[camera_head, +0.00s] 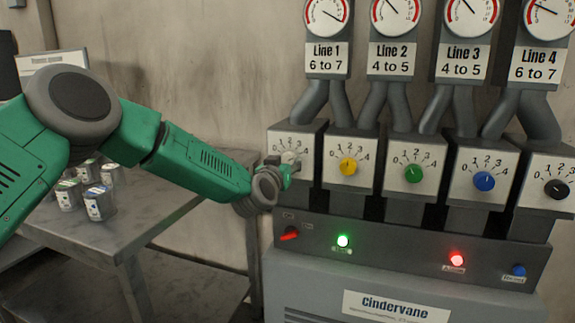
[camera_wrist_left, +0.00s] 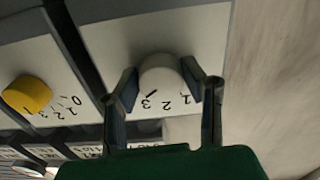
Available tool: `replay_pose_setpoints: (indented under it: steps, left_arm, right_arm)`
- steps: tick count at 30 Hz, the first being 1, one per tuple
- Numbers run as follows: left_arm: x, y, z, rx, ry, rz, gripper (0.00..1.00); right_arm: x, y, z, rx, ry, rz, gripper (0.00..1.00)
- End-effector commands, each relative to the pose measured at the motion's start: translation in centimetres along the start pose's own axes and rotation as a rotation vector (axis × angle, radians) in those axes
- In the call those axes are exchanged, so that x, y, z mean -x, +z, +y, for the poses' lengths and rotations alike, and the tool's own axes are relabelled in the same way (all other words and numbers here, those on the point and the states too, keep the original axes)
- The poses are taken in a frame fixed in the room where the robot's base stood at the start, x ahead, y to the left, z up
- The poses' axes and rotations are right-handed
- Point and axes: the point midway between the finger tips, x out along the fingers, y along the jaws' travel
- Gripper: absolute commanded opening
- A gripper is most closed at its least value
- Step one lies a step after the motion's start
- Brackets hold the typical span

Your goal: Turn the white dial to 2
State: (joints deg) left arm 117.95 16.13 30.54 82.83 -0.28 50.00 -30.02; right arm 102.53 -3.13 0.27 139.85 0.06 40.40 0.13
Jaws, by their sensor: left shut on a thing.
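The white dial (camera_head: 290,157) is on the leftmost panel, below Line 1, with a printed scale around it. My left gripper (camera_head: 279,168) comes in from the left and reaches the dial, partly covering it and its scale. In the left wrist view, which is upside down, the gripper (camera_wrist_left: 160,88) is shut on the white dial (camera_wrist_left: 160,72), one finger on each side. A dark mark on the dial's edge points close to the 3; the digits 1, 2 and 3 show beside it. My right gripper is not in view.
Yellow (camera_head: 348,167), green (camera_head: 413,174), blue (camera_head: 484,181) and black (camera_head: 557,189) dials sit to the right. Below are a red switch (camera_head: 289,234), a lit green lamp (camera_head: 343,240) and a lit red lamp (camera_head: 456,258). A metal table (camera_head: 150,217) with cans stands left.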

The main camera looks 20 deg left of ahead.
Motion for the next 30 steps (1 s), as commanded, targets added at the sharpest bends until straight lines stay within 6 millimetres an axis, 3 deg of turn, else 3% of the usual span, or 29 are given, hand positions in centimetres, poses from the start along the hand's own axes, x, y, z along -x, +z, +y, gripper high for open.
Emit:
replay_pose_setpoints:
  steps: [30]
  left_arm:
    - [0.0, 0.1, 0.0, 0.837, -0.003, 0.000, 0.08]
  right_arm:
    - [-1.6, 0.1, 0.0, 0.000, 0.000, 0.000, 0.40]
